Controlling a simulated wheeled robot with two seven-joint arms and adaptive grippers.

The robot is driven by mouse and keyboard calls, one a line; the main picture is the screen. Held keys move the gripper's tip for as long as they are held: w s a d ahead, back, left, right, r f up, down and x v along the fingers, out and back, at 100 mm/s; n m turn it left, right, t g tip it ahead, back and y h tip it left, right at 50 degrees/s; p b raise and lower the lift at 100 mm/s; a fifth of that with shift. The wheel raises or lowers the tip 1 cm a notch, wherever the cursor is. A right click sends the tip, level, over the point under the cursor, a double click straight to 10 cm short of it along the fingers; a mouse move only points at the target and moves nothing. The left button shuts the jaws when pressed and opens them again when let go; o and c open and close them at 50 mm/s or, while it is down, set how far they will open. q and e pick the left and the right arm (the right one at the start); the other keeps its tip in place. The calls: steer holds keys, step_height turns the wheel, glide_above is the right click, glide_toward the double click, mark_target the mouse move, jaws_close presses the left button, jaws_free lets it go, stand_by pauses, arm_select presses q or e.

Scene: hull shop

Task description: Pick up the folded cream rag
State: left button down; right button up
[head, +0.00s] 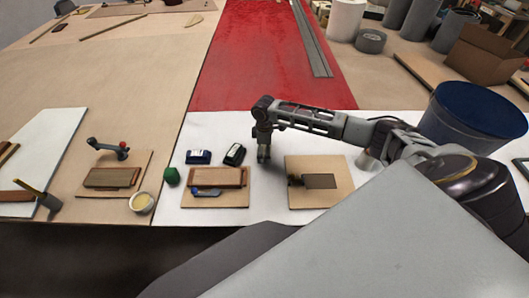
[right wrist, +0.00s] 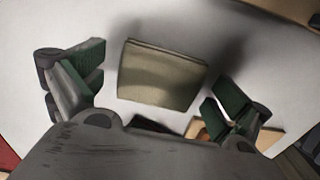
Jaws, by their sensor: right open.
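My right gripper (head: 264,154) points down over the white sheet, between two small wooden boards in the head view. In the right wrist view my right gripper (right wrist: 158,82) is open, its green-padded fingers spread wide. A folded, dull cream-beige pad (right wrist: 160,75), which looks like the folded cream rag, lies in the gap between the fingers, with space on both sides. I cannot tell how far below the fingertips it is. In the head view I cannot make the rag out; the gripper seems to hide it. My left gripper is not in view.
A board with a dark grey plate (head: 320,181) is right of the gripper. A board with a brown block (head: 218,177) and two small labelled blocks, dark blue (head: 199,157) and black (head: 235,154), are left. A blue bucket (head: 468,118) stands behind my right arm.

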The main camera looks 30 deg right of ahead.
mark_target(264, 149)
stand_by(0.4)
steer(key=c, duration=1.1)
steer(key=shift+r, duration=0.15)
step_height(264, 149, up, 10)
steer(key=shift+f, duration=0.1)
steer(key=o, duration=0.4)
steer(key=shift+c, duration=1.4)
